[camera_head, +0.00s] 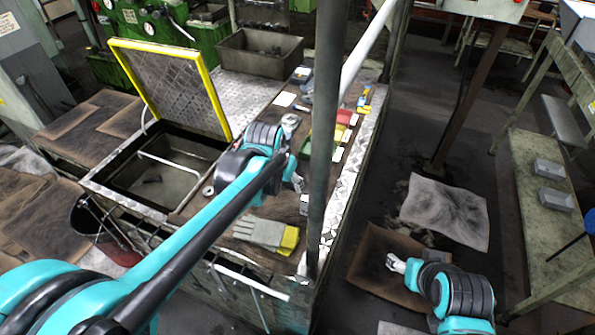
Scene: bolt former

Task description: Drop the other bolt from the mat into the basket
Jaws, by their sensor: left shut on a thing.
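My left arm reaches from the lower left across the bench. My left gripper (297,183) points down over the dark mat (262,208) on the bench top, close to the grey post. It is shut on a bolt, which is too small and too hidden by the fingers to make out. My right gripper (394,263) is low at the right, above a brown floor mat, away from the bench. Its fingers are too small to tell whether they are open. I cannot clearly identify the basket; a dark round container (88,222) stands at the left.
A grey post (322,130) rises just right of my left gripper. Grey-yellow gloves (266,233) lie at the bench front. An open hatch with a yellow-edged lid (178,85) exposes a sunken basin (160,185). A metal bin (258,52) stands at the back.

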